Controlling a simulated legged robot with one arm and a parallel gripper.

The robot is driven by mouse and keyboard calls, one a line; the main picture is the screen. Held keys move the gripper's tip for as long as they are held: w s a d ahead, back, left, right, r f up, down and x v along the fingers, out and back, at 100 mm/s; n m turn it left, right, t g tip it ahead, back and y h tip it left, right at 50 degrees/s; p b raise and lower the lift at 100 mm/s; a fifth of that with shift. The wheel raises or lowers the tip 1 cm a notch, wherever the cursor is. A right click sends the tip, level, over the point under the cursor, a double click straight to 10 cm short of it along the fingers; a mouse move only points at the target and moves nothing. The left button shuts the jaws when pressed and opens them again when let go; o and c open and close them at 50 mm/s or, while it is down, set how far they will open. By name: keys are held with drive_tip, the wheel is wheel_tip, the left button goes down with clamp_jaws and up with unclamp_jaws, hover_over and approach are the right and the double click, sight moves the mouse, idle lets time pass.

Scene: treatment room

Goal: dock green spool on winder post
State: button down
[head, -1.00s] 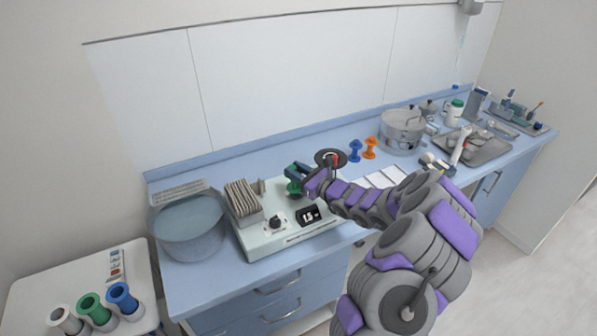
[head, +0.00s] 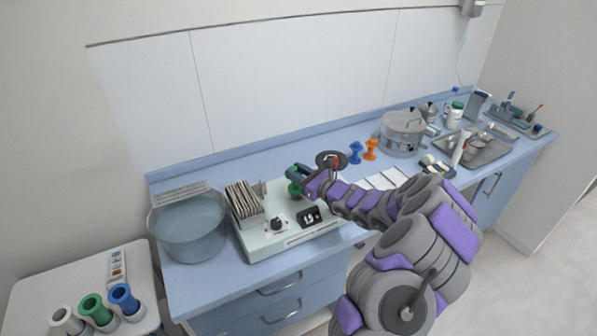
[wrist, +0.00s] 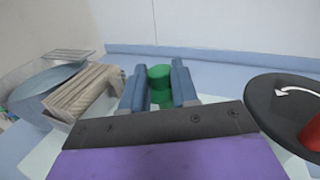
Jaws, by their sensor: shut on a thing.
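The green spool (wrist: 160,84) stands upright between the two blue fingers of my gripper (wrist: 159,86) in the wrist view. My gripper is shut on it. In the head view the green spool (head: 293,187) shows at the end of my gripper (head: 298,176), over the top of the white winder machine (head: 262,243) with a knob and a small display. The winder post cannot be made out; the spool and my gripper cover that part. I cannot tell whether the spool's lower end touches the machine.
A pleated stack (head: 243,199) sits on the machine's left side. A large basin (head: 188,226) stands left of it. Blue (head: 355,152) and orange (head: 371,149) spools stand behind right. A pot (head: 403,132) and metal tray (head: 470,148) are farther right. A side table holds several spools.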

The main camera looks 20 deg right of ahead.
drive_tip(key=shift+r, duration=0.15)
idle(0.3)
drive_tip(key=shift+a+r+p, duration=0.1)
drive_tip(key=shift+r+p, duration=0.25)
drive_tip(key=shift+r, duration=0.05)
drive_tip(key=shift+r, duration=0.25)
drive_tip(key=shift+p, duration=0.35)
drive_tip(key=shift+d, duration=0.2)
idle(0.3)
drive_tip(key=c, duration=1.1)
unclamp_jaws()
